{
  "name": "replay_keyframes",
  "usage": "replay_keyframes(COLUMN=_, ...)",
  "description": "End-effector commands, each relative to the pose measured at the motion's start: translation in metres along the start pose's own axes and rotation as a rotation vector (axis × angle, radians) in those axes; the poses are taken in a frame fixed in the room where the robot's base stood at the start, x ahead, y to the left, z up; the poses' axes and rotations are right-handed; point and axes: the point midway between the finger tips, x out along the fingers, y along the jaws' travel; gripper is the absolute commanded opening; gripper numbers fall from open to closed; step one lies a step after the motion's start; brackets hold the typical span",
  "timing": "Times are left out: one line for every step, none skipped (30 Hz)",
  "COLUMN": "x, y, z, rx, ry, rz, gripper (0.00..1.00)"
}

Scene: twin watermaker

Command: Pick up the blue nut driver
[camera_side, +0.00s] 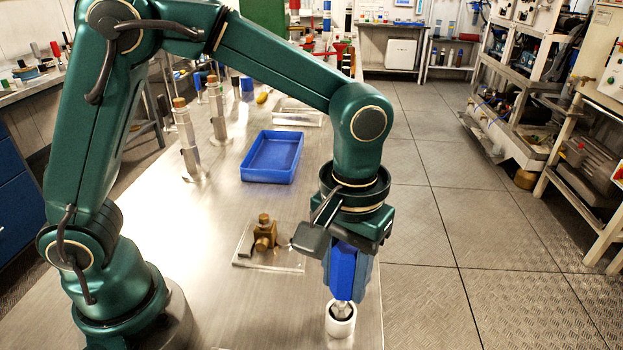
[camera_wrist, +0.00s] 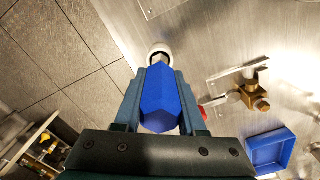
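The blue nut driver (camera_side: 343,271) stands upright, its thick blue handle between the fingers of my gripper (camera_side: 346,280). Its metal shaft runs down into the mouth of a small white cup-like holder (camera_side: 341,325) near the table's right edge; the tip is hidden inside. In the wrist view the blue handle (camera_wrist: 160,103) lies between both fingers of my gripper (camera_wrist: 161,95), which look pressed against its sides. The white holder's rim (camera_wrist: 160,50) shows just beyond the handle.
A brass valve fitting (camera_side: 264,234) sits on a clear plate to the left of my gripper. A blue tray (camera_side: 272,157) and metal posts (camera_side: 186,140) stand farther back on the steel table (camera_side: 225,205). Floor lies beyond the table's right edge.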

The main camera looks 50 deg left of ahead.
Motion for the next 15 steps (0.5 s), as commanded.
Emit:
replay_keyframes(x=0.000, y=0.000, z=0.000, rx=0.000, ry=0.001, rz=0.001, gripper=0.00)
replay_keyframes(x=0.000, y=0.000, z=0.000, rx=0.000, ry=0.001, rz=0.001, gripper=0.00)
replay_keyframes(x=0.000, y=0.000, z=0.000, rx=0.000, ry=0.001, rz=0.001, gripper=0.00)
replay_keyframes(x=0.000, y=0.000, z=0.000, rx=0.000, ry=0.001, rz=0.001, gripper=0.00)
replay_keyframes(x=0.000, y=0.000, z=0.000, rx=0.000, ry=0.001, rz=0.001, gripper=0.00)
replay_keyframes(x=-0.001, y=0.000, z=0.000, rx=0.000, ry=0.001, rz=0.001, gripper=0.00)
replay_keyframes(x=-0.001, y=0.000, z=0.000, rx=0.000, ry=0.001, rz=0.001, gripper=0.00)
replay_keyframes(x=-0.001, y=0.000, z=0.000, rx=0.000, ry=0.001, rz=0.001, gripper=0.00)
replay_keyframes(x=-0.003, y=0.000, z=0.000, rx=0.000, ry=0.001, rz=0.001, gripper=0.00)
replay_keyframes(x=-0.004, y=0.000, z=0.000, rx=0.000, ry=0.001, rz=0.002, gripper=0.00)
replay_keyframes(x=-0.005, y=0.001, z=-0.001, rx=0.000, ry=0.002, rz=0.002, gripper=0.00)
replay_keyframes(x=-0.008, y=0.001, z=-0.001, rx=0.000, ry=0.002, rz=0.003, gripper=0.00)
replay_keyframes(x=-0.011, y=0.001, z=-0.001, rx=0.000, ry=0.002, rz=0.002, gripper=0.00)
replay_keyframes(x=-0.014, y=0.001, z=-0.001, rx=0.000, ry=0.003, rz=0.003, gripper=0.00)
replay_keyframes(x=-0.019, y=0.001, z=-0.001, rx=0.000, ry=0.003, rz=0.003, gripper=0.00)
